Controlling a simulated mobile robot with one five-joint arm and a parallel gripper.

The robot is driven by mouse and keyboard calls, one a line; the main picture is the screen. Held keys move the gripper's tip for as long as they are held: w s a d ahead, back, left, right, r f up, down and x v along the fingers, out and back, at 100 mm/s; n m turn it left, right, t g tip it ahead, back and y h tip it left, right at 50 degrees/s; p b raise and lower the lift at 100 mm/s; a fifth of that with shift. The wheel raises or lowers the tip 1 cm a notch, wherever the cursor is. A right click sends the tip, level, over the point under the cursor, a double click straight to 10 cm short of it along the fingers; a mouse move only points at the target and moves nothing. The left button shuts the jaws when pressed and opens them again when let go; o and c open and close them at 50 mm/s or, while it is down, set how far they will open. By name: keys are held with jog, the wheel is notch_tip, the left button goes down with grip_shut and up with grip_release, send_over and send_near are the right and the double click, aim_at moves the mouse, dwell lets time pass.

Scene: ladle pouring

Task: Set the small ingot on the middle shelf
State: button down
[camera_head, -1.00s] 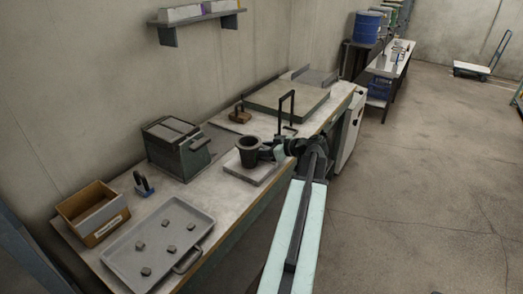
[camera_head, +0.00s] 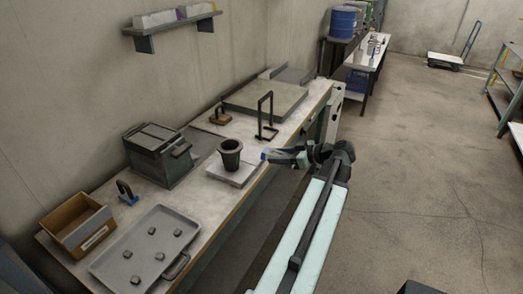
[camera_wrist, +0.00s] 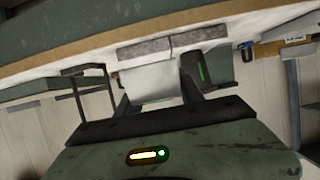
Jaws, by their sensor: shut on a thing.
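My gripper (camera_head: 268,155) is shut on a small pale grey block, which I take to be the small ingot (camera_wrist: 150,80). In the wrist view the block sits between my fingers; in the head view it is barely visible at the gripper's tip. My gripper is above the bench's front edge, just right of the dark pot (camera_head: 230,153) and apart from it. A blue-framed rack (camera_head: 505,97) with more than one shelf stands at the right edge, partly cut off. I cannot tell which of its shelves is the middle one.
The bench (camera_head: 205,200) carries a tray (camera_head: 125,262) with several small dark pieces, a cardboard box (camera_head: 70,235), a grey furnace-like box (camera_head: 155,160) and a black wire stand (camera_head: 266,130). A wall shelf (camera_head: 180,24) hangs above. The floor (camera_head: 410,170) to the right is clear.

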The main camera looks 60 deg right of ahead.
jog(key=shift+s+r, duration=0.1)
jog(key=shift+s, duration=1.1)
notch_tip(320, 180, up, 6)
jog(key=p, duration=0.6)
jog(key=shift+r+p, duration=0.25)
jog(key=shift+p, duration=0.05)
jog(key=shift+f, duration=0.25)
jog(key=shift+s, duration=0.1)
